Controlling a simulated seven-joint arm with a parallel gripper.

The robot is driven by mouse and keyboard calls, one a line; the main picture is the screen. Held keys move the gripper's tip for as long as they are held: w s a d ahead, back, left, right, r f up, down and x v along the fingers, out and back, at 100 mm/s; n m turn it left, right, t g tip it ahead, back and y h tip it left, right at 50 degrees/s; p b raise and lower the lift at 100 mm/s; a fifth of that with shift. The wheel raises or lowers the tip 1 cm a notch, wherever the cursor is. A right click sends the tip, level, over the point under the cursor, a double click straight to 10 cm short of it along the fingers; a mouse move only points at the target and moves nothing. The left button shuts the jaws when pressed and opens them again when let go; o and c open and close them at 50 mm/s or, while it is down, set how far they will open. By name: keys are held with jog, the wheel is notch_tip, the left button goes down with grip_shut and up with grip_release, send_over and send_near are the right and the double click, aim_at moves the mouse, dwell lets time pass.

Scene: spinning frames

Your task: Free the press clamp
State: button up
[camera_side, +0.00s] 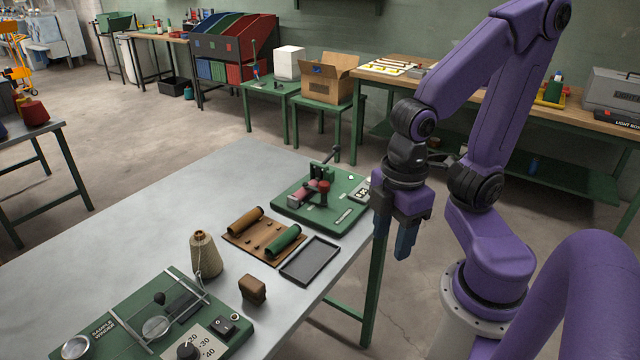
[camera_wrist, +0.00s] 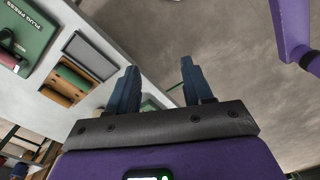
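The plug press is a green board (camera_side: 347,220) at the far right corner of the grey table. It carries a clamp (camera_side: 318,170) with a dark lever, a dark red knob (camera_side: 324,187) and a pinkish red block or roll (camera_side: 302,196) beside it. I cannot tell exactly how the clamp holds the roll. In the wrist view the green board (camera_wrist: 36,32) lettered PLUG PRESS is at the upper left, partly cut off. My gripper (camera_side: 405,240) hangs fingers down, right of the press and past the table's edge. In the wrist view my gripper (camera_wrist: 160,85) has its fingers wide apart with nothing between them.
An empty dark tray (camera_side: 310,262) and a brown board (camera_side: 248,250) with brown and green rolls lie before the press. A yarn cone (camera_side: 204,258), a brown block (camera_side: 252,290) and a sample winder (camera_side: 140,325) are further left. The table's left back is clear.

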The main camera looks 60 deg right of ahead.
jog(key=shift+m, duration=0.8)
jog(key=w, duration=0.3)
jog(key=w+r, duration=0.1)
jog(key=w, duration=0.2)
jog(key=w+r, duration=0.1)
jog(key=w, duration=0.2)
jog(key=shift+w+r, duration=0.15)
jog(key=shift+w, duration=0.05)
notch_tip(320, 180, up, 2)
jog(key=m, duration=0.4)
send_over(324, 183)
notch_tip(324, 183, down, 16)
jog(key=shift+f, duration=0.1)
grip_shut()
